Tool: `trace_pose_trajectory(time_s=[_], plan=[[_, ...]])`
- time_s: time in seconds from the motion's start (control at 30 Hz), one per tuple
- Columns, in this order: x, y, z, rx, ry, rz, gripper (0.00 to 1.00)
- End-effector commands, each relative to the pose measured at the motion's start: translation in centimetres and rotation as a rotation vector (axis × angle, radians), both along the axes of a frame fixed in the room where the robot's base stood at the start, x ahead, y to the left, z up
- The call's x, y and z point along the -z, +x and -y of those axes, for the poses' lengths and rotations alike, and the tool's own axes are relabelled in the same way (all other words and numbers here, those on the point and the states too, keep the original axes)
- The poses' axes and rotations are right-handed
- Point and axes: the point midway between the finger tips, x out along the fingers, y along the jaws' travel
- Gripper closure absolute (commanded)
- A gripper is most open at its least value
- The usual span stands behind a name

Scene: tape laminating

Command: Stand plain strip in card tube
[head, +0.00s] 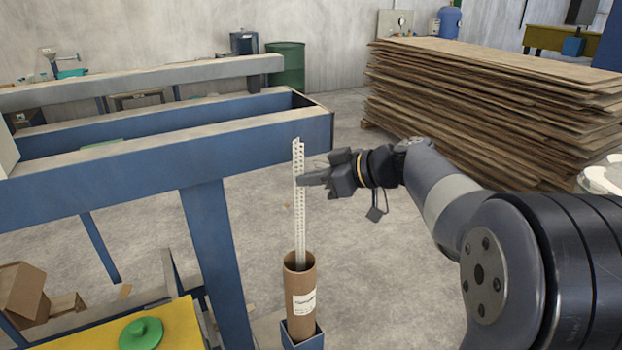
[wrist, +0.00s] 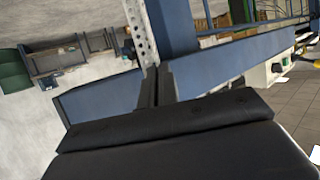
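A long pale strip (head: 299,222) with rows of holes stands nearly upright in the head view. Its lower end is inside the mouth of the brown card tube (head: 302,298), and how deep it reaches is hidden. The tube has a white label and stands upright in a blue square holder. My gripper (head: 303,180) is at the strip's upper part, coming from the right, its fingers closed on it. In the wrist view the holed strip (wrist: 138,30) runs down to my nearly closed fingers (wrist: 156,88). I see no separate strip without holes.
A blue steel frame (head: 215,250) stands just left of the tube. A yellow surface (head: 85,333) with a green disc (head: 141,333) is at lower left. A tall stack of brown sheets (head: 490,105) stands at back right. Open concrete floor lies between.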

Motion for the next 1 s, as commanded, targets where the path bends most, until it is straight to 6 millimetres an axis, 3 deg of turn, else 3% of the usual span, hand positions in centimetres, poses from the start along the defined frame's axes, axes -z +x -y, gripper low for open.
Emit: trace_pose_trajectory(time_s=[1.0], plan=[[-1.0, 0.1, -0.2, 0.000, 0.000, 0.001, 1.00]])
